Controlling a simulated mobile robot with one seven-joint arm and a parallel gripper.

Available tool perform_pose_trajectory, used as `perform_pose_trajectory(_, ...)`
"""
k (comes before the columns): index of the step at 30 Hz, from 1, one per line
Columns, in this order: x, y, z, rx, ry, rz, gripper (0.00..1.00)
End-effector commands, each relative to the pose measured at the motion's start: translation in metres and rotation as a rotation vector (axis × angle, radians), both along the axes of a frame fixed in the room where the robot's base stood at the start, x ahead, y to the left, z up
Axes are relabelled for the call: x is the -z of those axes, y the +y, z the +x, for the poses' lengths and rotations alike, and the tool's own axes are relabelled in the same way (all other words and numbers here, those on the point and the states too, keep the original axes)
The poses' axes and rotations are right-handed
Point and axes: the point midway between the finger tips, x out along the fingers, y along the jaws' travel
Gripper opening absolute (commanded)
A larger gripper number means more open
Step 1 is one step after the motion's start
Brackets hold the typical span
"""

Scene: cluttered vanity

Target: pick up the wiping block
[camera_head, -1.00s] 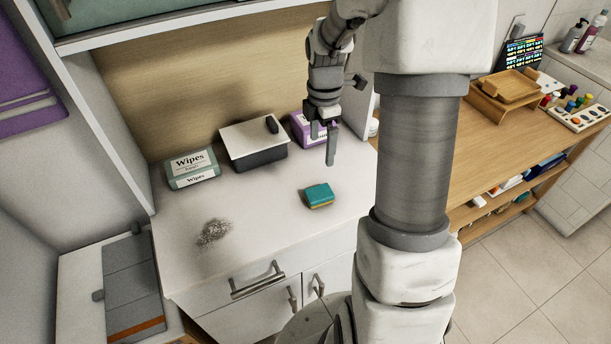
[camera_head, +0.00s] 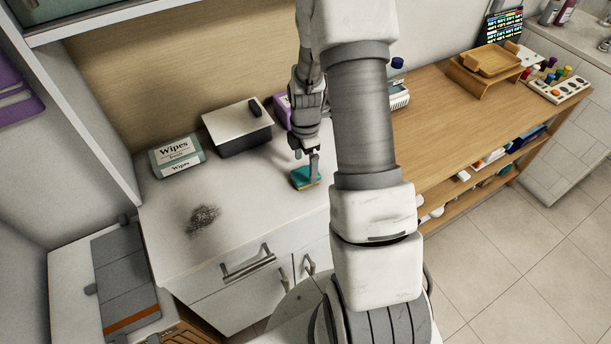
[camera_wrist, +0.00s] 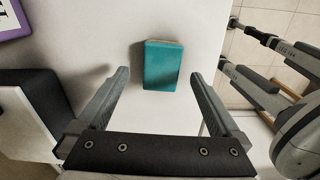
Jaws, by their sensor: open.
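The wiping block is a small teal block with a yellowish underside (camera_head: 304,178). It lies flat on the white vanity top, and in the wrist view it (camera_wrist: 162,66) shows teal side up, ahead of the fingertips and roughly between their lines. My gripper (camera_head: 307,160) is open and empty, pointing down just above the block; a finger hides part of the block in the head view. In the wrist view my two fingers (camera_wrist: 158,78) are spread wide on either side. I cannot tell the exact height of the fingertips over the block.
A green Wipes box (camera_head: 177,158), a dark box with a pale lid (camera_head: 238,139) and a purple box (camera_head: 283,112) stand along the back of the vanity. A dark smudge (camera_head: 203,218) marks its left front. The white top between smudge and block is clear.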

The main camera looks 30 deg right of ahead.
Motion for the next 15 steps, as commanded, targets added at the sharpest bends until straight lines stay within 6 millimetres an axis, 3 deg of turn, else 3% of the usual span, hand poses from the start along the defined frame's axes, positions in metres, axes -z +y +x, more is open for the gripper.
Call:
perform_pose_trajectory(6, 0.029, 0.001, -0.003, 0.000, 0.003, 0.001, 1.00)
perform_pose_trajectory(15, 0.038, 0.001, -0.002, -0.001, 0.001, 0.000, 1.00)
